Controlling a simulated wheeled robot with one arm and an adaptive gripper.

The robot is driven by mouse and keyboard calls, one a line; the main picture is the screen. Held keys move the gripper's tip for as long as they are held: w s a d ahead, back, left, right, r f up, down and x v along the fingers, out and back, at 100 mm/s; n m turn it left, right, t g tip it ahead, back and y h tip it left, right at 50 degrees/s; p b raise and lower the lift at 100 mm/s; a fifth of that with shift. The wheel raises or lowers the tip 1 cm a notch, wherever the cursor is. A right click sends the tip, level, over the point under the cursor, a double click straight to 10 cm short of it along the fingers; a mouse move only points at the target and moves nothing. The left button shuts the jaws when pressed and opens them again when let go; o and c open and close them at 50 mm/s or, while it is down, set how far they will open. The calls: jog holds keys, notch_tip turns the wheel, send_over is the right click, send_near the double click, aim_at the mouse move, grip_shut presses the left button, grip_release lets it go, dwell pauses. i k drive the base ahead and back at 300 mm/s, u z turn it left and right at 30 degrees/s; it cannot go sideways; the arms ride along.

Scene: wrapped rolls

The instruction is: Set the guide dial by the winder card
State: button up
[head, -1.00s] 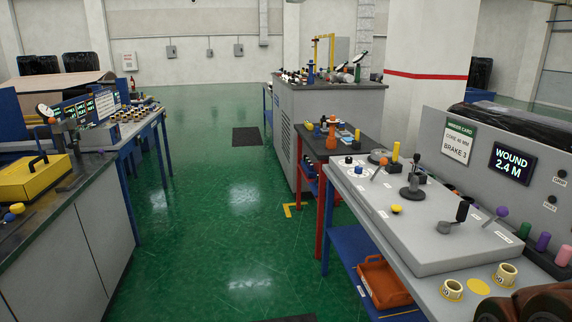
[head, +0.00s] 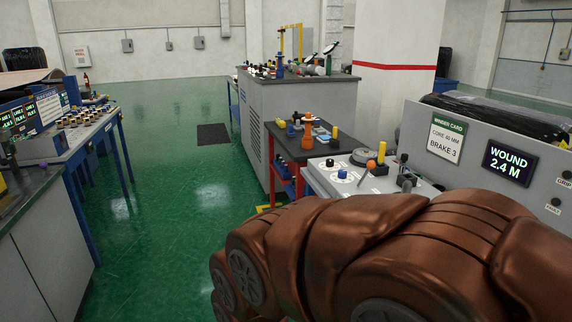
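The winder card (head: 446,138) is a white sheet with a green header on the grey back panel at the right. It reads "CORE 40 MM" and "BRAKE 3". On the light grey console (head: 322,184) below, a blue knob (head: 343,174) sits on a white face with dark marks. I cannot tell whether this is the guide dial, as labels are too small to read. My brown arm crosses the lower right and hides most of the console. My gripper is not in view.
A dark display (head: 509,164) reads "WOUND 2.4 M". An orange-knobbed lever (head: 371,166), a yellow post (head: 381,152) and a round grey disc (head: 364,156) stand at the console's far end. A red-legged bench (head: 283,140) stands beyond. Green floor lies open at left.

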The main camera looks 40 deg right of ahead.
aim_at(342, 173)
jog(key=z, duration=0.25)
jog(key=i, duration=1.75)
jog(key=z, duration=0.95)
jog(key=i, duration=0.25)
jog(key=z, duration=0.15)
